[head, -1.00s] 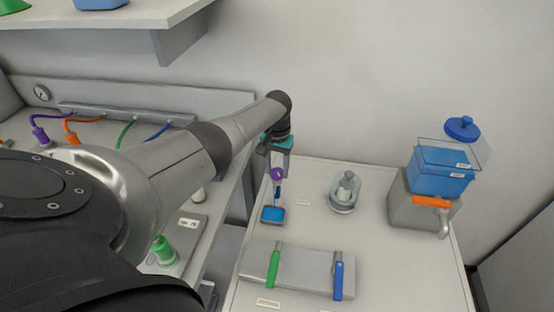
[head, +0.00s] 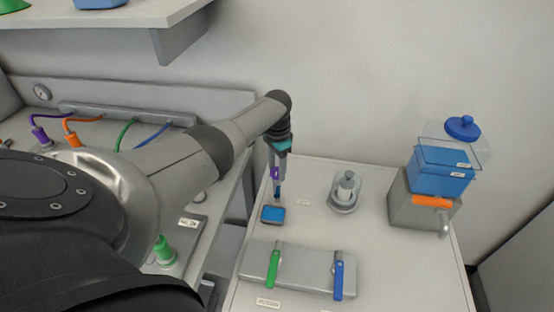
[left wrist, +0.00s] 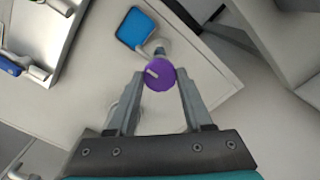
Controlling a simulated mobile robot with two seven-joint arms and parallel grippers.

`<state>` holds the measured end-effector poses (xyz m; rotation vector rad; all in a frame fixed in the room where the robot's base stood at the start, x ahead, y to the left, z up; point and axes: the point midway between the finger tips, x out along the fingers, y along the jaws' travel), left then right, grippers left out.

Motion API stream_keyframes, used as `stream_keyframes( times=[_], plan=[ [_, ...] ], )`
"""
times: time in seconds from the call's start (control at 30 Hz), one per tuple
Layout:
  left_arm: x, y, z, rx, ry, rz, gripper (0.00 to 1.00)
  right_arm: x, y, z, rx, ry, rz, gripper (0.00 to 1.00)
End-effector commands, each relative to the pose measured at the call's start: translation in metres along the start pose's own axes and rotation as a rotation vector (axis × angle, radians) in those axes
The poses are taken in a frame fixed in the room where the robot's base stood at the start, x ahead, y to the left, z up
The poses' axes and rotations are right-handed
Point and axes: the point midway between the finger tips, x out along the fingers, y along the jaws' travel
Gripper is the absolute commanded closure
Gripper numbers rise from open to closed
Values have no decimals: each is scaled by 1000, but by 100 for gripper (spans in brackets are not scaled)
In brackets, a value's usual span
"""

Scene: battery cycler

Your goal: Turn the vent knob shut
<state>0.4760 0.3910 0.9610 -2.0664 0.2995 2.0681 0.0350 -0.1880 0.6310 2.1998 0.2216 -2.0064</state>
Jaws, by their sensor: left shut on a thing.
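The purple vent knob (head: 276,173) sits between the fingers of my left gripper (head: 278,168), above the table's left side. In the left wrist view the knob (left wrist: 160,76) is round with a pale mark on its upper left, and a finger touches it on each side. My left gripper (left wrist: 160,80) is shut on it. A grey fitting (left wrist: 158,48) shows just beyond the knob. A small blue-topped square piece (head: 273,214) lies below it on the table; it also shows in the left wrist view (left wrist: 134,28). My right gripper is out of view.
A rack (head: 306,270) with a green handle (head: 273,266) and a blue handle (head: 338,275) lies at the front. A clear-covered grey fitting (head: 345,191) stands mid-table. A grey unit (head: 402,209) with a blue container (head: 441,172) and orange lever (head: 431,202) stands right.

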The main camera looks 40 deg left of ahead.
Motion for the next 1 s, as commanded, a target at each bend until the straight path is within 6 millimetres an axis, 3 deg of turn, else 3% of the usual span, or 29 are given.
stream_keyframes(
  times=[0.43,0.47,0.7,1.0],
  plan=[
    [0,0,0,13,0,0,100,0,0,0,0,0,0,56],
    [0,0,0,13,0,0,47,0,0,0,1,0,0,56],
    [0,0,0,11,0,0,20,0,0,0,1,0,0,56],
    [-2,0,0,10,1,0,19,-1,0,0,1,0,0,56]
  ],
)
